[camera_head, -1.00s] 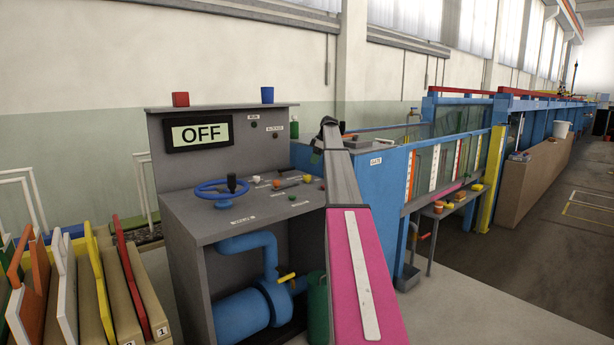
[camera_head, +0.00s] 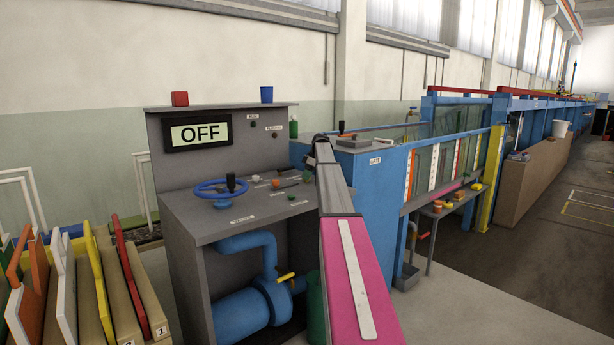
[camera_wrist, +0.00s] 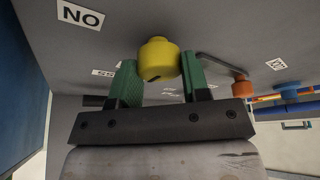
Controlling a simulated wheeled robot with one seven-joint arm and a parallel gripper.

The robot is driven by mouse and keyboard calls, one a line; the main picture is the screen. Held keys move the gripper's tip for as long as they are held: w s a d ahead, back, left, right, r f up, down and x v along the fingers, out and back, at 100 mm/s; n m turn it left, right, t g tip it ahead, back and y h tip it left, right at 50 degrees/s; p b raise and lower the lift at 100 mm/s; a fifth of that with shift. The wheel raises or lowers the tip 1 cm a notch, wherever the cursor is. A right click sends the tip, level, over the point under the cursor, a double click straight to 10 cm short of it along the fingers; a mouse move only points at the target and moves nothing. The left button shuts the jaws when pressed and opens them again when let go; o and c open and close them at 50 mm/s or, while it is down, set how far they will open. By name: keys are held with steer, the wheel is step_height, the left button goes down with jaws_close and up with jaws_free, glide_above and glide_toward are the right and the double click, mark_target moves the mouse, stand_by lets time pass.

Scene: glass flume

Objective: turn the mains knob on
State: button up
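The control desk (camera_head: 190,215) carries a display (camera_head: 199,133) that reads OFF. In the wrist view a yellow knob (camera_wrist: 158,60) sits between the tips of my gripper's green fingers (camera_wrist: 160,76). The fingers are apart, with a finger on each side of the knob and little or no gap in the picture. I cannot tell whether they press on it. A label (camera_wrist: 80,15), upside down in this view, reads "ON" beside the knob. In the head view my arm hides most of the gripper and the knob.
A blue handwheel (camera_head: 221,188) and an orange knob (camera_head: 277,183) are on the desk. In the wrist view an orange-ended lever (camera_wrist: 242,88) lies right of the fingers. The blue flume tank (camera_head: 375,190) stands right of the desk; coloured boards (camera_head: 130,275) stand at left.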

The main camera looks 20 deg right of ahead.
steer(key=shift+c, duration=0.6)
steer(key=shift+m, duration=0.3)
steer(key=shift+s+a+m+t+h, duration=0.15)
steer(key=shift+m+t+h, duration=0.25)
steer(key=shift+m, duration=0.8)
steer(key=m, duration=0.2)
steer(key=m+t+h, duration=0.1)
steer(key=m, duration=0.2)
steer(key=shift+m+h, duration=0.3)
steer(key=m+h, duration=0.1)
steer(key=m, duration=0.1)
steer(key=m+h, duration=0.1)
steer(key=m, duration=0.2)
steer(key=shift+t, duration=0.4)
steer(key=shift+a+m+h, duration=0.1)
steer(key=shift+m+h, duration=0.8)
steer(key=shift+m, duration=1.3)
